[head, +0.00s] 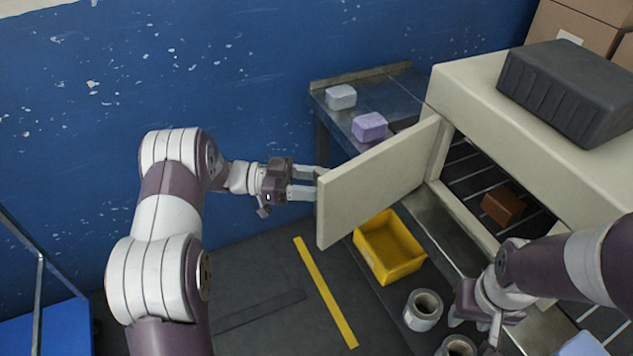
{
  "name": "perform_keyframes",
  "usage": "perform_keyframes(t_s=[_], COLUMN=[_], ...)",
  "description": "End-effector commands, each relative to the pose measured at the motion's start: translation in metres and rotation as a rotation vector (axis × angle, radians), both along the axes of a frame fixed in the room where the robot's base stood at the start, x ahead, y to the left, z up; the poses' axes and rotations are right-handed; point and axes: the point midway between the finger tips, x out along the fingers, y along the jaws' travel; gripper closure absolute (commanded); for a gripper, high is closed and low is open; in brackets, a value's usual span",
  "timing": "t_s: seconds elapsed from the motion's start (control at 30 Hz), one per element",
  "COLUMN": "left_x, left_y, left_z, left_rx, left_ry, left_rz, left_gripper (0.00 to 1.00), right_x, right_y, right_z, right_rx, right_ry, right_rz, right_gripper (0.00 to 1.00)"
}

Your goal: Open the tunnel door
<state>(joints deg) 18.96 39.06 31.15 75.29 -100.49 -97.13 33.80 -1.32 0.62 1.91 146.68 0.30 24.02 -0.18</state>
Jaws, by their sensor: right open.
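The tunnel door (375,185) is a cream panel hinged at the left of the opening in the cream machine housing (475,95). It stands swung out to the left, away from the opening. Inside, a brown block (503,205) lies on the dark slatted conveyor (475,172). My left gripper (312,182) is at the door's free edge, its two fingers apart; their tips end at or behind the edge, and I cannot tell if they touch it. My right gripper (472,318) is low in front of the machine, open, partly hidden by its own arm.
A yellow bin (390,247) and a grey-white roll (423,309) stand below the door. A metal side table (345,100) holds a white block (341,96) and a purple block (369,126). A dark grey box-like cover (570,90) sits on the housing. Floor left of the yellow strip (325,290) is clear.

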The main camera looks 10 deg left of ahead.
Motion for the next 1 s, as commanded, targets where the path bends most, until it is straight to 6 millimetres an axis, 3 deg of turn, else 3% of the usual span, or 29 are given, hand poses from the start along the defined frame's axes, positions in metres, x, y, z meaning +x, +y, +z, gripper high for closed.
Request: perform_keyframes(t_s=[0.3,0.7,0.83,1.0], left_x=[0.000,-0.011,-0.013,-0.014], left_y=[0.007,0.105,0.121,0.127], left_z=[-0.001,-0.002,-0.001,0.000], left_rx=[0.000,0.001,0.000,0.000], left_ry=[0.000,0.000,-0.001,0.000], left_rz=[0.002,0.003,0.002,-0.001], left_gripper=[0.55,0.55,0.55,0.55], right_x=[0.000,0.000,0.000,0.000], right_y=[0.000,0.000,0.000,0.000], right_z=[-0.001,-0.011,-0.012,-0.012], right_rx=[0.000,0.000,0.000,0.000], right_ry=[0.000,0.000,0.000,0.000], right_rz=[0.000,0.000,0.000,0.000], right_gripper=[0.57,0.57,0.57,0.57])
